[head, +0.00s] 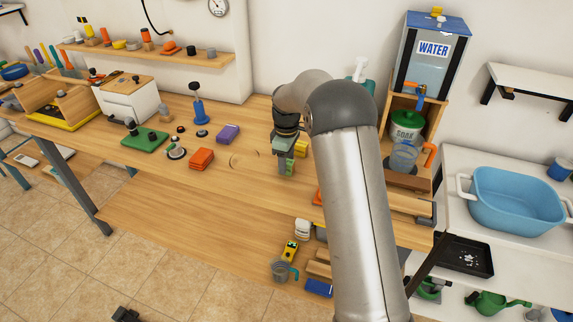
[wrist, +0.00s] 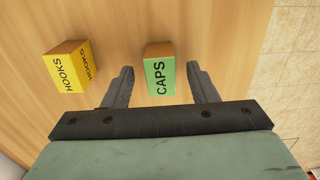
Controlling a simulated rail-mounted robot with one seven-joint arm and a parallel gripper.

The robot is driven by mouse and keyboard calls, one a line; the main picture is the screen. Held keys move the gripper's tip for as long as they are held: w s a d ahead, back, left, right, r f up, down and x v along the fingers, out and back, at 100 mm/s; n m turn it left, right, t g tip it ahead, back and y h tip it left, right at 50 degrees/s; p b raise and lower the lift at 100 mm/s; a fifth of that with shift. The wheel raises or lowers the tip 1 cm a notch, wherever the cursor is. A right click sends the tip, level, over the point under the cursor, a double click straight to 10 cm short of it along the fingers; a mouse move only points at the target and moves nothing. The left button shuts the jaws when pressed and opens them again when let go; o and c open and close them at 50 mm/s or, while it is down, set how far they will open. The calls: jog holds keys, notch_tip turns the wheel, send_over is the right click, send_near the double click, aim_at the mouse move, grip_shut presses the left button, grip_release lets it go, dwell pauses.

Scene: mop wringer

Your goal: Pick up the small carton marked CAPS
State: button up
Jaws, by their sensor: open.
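The small carton marked CAPS (wrist: 160,75) shows in the wrist view, with a green label face and brown side. It stands on the wooden bench between and a little beyond the fingers of my gripper (wrist: 161,82). My gripper is open, with a gap on each side of the carton, and holds nothing. In the head view my gripper (head: 285,168) is low over the bench, and a small part of a green carton seems to show beside it, mostly hidden.
A yellow carton marked HOOKS (wrist: 67,67) stands left of my gripper in the wrist view. The water dispenser stand (head: 428,60) is at the right.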

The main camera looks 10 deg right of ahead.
jog(key=shift+f, duration=0.65)
jog(key=c, duration=1.1)
jog(key=shift+r, duration=0.15)
